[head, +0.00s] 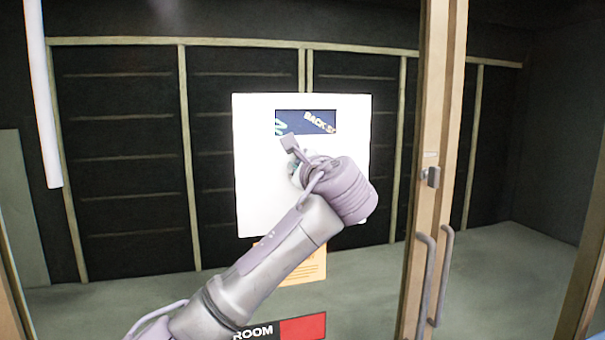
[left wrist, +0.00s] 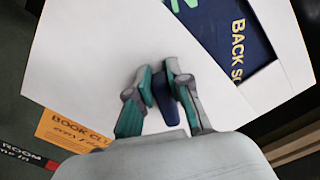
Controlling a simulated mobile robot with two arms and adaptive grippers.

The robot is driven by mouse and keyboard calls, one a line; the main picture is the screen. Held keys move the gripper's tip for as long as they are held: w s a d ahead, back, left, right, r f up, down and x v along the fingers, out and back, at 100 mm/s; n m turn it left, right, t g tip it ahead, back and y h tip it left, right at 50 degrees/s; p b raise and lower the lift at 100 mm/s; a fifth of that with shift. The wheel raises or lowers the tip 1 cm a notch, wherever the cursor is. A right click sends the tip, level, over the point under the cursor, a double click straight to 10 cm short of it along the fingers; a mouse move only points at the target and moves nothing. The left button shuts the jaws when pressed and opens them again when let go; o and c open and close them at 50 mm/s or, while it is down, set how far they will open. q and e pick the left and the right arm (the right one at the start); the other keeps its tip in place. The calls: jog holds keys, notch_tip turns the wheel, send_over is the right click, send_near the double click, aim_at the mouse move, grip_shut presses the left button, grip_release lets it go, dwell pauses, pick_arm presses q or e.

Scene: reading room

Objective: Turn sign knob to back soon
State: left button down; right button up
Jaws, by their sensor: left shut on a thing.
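A white sign panel (head: 255,185) hangs upright in front of me, on what looks like a glass door. Its small window (head: 306,122) shows a dark blue dial with tilted yellow letters reading "BACK S", cut off at the right edge, and a bit of green lettering at the left. In the left wrist view, a dark blue knob (left wrist: 168,108) sits below the window. My left gripper (left wrist: 161,82) is shut on the knob, one green-padded finger on each side. In the head view, my own wrist hides the knob and most of the fingers. My right gripper is in neither view.
An orange notice (head: 312,268) hangs just below the panel, partly behind my left arm. Lower is a black and red plate (head: 303,327) reading "ROOM". A wooden door post (head: 437,130) with a latch and bar handles (head: 424,285) stands to the right.

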pick_arm(q)
jog(key=n+b, duration=0.1)
jog(key=f+n+b, duration=0.1)
jog(key=n, duration=0.1)
jog(key=shift+a+n, duration=0.1)
jog(key=shift+n, duration=0.2)
jog(key=shift+f+n+b, duration=0.25)
jog(key=shift+n+b, duration=0.4)
jog(key=shift+n, duration=0.55)
jog(key=c, duration=1.1)
grip_release()
jog(key=shift+a, duration=0.1)
jog(key=shift+s, duration=0.1)
jog(key=v, duration=1.2)
